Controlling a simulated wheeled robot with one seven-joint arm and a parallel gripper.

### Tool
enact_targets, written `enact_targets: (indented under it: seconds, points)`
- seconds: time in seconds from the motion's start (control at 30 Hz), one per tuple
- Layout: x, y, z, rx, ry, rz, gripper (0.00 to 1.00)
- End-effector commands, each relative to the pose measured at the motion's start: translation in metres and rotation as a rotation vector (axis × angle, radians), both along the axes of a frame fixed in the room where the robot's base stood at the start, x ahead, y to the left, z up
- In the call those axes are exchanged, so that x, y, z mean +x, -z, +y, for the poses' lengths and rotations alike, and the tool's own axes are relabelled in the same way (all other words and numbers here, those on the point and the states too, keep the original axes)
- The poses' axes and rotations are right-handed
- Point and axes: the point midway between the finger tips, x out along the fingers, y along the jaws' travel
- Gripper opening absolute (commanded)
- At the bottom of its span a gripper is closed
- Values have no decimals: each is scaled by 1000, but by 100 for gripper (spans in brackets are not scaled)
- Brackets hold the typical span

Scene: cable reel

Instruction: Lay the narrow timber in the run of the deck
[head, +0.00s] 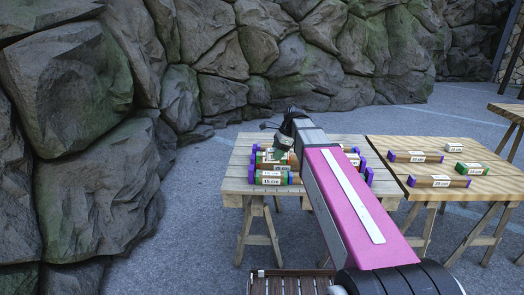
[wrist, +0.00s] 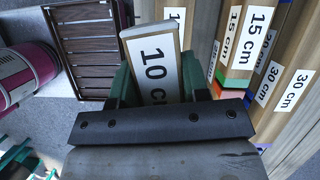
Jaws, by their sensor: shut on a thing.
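In the wrist view, a timber labelled "10 cm" (wrist: 156,66) with a pale end stands between the green fingers of my gripper (wrist: 158,92), which is shut on it. In the head view, my gripper (head: 284,142) is over the far part of the left wooden table (head: 236,172), partly hidden by my pink arm. The held timber is hard to make out there. I cannot tell which part in view is the deck's run.
Several labelled timbers lie on the left table, including a green-ended "15 cm" one (wrist: 250,40) and a "30 cm" one (wrist: 284,88). The right table (head: 470,150) bears spaced-out timbers, with bare wood between them. A stone wall (head: 70,90) rises at left and behind.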

Motion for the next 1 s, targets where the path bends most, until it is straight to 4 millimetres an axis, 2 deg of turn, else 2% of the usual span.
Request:
enact_targets:
  seconds: [0.03, 0.1, 0.27, 0.47, 1.0]
  points:
    - [6, -1, 16, 0, 43, -1, 18]
    - [10, -2, 31, -1, 99, 0, 18]
    - [15, -4, 49, -1, 170, 1, 18]
    - [15, 6, 50, -2, 181, 2, 18]
    - [15, 59, 50, -2, 178, 3, 18]
